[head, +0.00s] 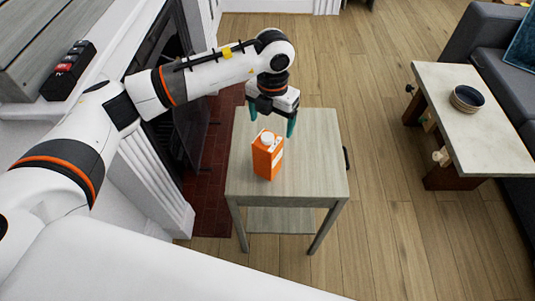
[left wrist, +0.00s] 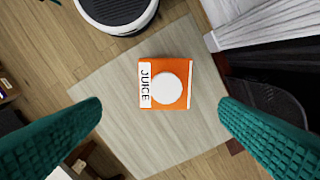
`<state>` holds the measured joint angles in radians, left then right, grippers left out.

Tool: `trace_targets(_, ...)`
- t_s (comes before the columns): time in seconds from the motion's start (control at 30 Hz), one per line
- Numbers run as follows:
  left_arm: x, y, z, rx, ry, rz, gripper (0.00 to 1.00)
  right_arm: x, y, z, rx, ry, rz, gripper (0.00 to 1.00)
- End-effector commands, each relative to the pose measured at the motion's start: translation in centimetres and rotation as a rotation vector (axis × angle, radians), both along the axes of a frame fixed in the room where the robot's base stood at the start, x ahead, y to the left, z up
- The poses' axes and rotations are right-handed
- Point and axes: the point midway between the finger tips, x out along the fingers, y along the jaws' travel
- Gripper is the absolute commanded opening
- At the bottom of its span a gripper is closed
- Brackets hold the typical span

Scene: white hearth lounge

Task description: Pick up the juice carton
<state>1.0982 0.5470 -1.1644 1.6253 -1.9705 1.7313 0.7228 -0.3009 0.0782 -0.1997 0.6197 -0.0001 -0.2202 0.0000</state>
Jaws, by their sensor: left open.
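The juice carton (head: 267,158) is orange with a white cap and stands upright on a small grey wooden side table (head: 320,180). In the left wrist view the carton (left wrist: 185,68) is seen from above, with its white cap and a "JUICE" label, between the two teal fingers but apart from them. My left gripper (head: 272,124) is open and empty, pointing down above and just behind the carton in the head view. It also shows in the left wrist view (left wrist: 160,117). My right gripper is not in view.
A white fireplace surround (head: 150,170) with a dark hearth stands left of the table. A low table (head: 485,125) with a dark bowl (head: 467,98) and a grey sofa (head: 490,50) are at the right. Wooden floor between is clear.

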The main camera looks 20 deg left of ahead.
Motion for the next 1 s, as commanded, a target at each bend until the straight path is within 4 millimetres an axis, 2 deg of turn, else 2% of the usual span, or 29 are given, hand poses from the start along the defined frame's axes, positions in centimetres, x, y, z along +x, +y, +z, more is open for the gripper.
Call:
trace_targets(0.2, -0.1, 0.0, -3.5, -0.003, 0.004, 0.0, 0.85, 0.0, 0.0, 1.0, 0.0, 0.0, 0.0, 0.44)
trace_targets(0.43, -0.3, 0.2, -5.1, -0.004, 0.004, -0.001, 0.85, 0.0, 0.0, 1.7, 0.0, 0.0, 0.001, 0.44)
trace_targets(0.6, -0.7, 1.0, -7.6, -0.004, 0.005, -0.002, 0.85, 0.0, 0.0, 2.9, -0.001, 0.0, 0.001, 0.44)
trace_targets(0.7, -0.6, 0.8, -8.9, -0.005, 0.003, -0.001, 0.85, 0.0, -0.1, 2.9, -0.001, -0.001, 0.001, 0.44)
trace_targets(1.0, -0.6, 0.8, -9.6, -0.005, 0.0, -0.003, 0.85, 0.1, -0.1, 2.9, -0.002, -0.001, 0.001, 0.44)
